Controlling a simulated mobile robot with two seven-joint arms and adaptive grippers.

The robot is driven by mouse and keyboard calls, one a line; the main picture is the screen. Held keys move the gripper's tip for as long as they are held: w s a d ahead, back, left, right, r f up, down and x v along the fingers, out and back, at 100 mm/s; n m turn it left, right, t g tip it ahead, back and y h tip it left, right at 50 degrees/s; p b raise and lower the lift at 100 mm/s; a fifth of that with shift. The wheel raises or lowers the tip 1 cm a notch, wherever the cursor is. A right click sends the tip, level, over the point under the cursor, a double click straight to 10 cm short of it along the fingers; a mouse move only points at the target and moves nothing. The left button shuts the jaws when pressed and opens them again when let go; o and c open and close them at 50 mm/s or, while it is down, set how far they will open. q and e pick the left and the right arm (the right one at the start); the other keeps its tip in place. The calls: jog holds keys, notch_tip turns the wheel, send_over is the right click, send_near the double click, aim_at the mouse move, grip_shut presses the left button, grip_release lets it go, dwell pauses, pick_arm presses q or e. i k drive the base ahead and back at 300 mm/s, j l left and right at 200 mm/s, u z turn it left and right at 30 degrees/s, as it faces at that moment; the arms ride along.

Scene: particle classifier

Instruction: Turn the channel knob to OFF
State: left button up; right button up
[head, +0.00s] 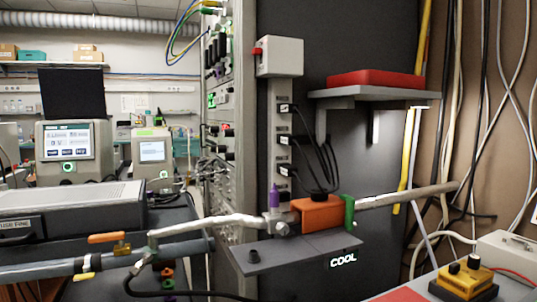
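No knob in the head view carries a readable "channel" or "OFF" label, so I cannot tell which one is the channel knob. A tall instrument rack (222,110) stands left of centre, seen at a steep angle, with black controls, connectors and green and red lights too small to read. A small yellow box (466,280) with black knobs on top sits at the lower right. Neither of my grippers shows in this view.
A grey shelf marked COOL (295,252) juts out at centre, with an orange block (315,212) and metal pipes above it. A red case (376,79) lies on a higher shelf. A grey instrument (70,208) stands at left. Cables hang at right.

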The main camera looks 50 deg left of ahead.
aim_at(220, 149)
jog(key=u, duration=1.8)
jog(key=i, duration=0.2)
